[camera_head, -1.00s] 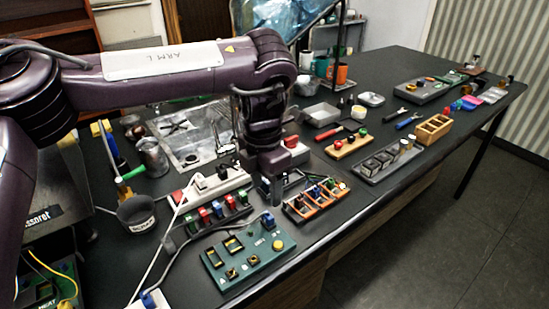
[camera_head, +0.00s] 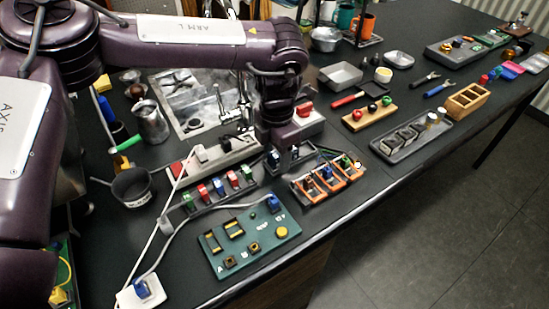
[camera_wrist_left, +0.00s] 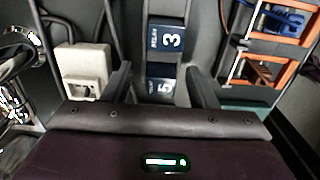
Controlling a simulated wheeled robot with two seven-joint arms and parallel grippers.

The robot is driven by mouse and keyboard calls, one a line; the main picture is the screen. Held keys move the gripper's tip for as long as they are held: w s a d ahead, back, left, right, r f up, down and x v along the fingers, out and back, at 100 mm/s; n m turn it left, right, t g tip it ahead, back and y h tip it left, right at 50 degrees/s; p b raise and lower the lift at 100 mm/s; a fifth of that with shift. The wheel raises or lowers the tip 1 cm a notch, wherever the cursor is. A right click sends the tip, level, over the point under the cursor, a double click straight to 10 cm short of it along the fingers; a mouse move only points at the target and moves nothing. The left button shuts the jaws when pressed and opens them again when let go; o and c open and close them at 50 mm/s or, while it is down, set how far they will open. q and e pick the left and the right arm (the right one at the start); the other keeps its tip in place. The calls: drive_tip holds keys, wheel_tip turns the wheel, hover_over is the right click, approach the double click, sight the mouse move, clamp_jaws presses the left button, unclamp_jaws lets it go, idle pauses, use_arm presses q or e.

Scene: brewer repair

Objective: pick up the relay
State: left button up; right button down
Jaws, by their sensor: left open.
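In the left wrist view, two dark blue relays with white lettering lie in a grey holder: one marked 3 (camera_wrist_left: 168,38) and one marked 5 (camera_wrist_left: 163,84). My left gripper (camera_wrist_left: 163,86) is open, one finger on each side of the relay marked 5. I cannot tell whether the fingers touch it. In the head view, my left gripper (camera_head: 284,150) points down over the small grey holder (camera_head: 300,160). A blue relay (camera_head: 273,158) shows at the holder's left end; the arm hides part of it. My right gripper is out of view.
A tray of orange bins (camera_head: 329,181) stands close on the right. A white power strip (camera_head: 212,157) with cables lies on the left. A row of coloured blocks (camera_head: 218,189) and a green board (camera_head: 249,236) are in front. Black bench top is free near the front edge.

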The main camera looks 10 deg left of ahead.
use_arm(q)
drive_tip(key=c, duration=0.8)
drive_tip(key=shift+c, duration=1.2)
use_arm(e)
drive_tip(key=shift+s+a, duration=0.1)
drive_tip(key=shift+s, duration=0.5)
use_arm(q)
drive_tip(key=shift+r, duration=0.15)
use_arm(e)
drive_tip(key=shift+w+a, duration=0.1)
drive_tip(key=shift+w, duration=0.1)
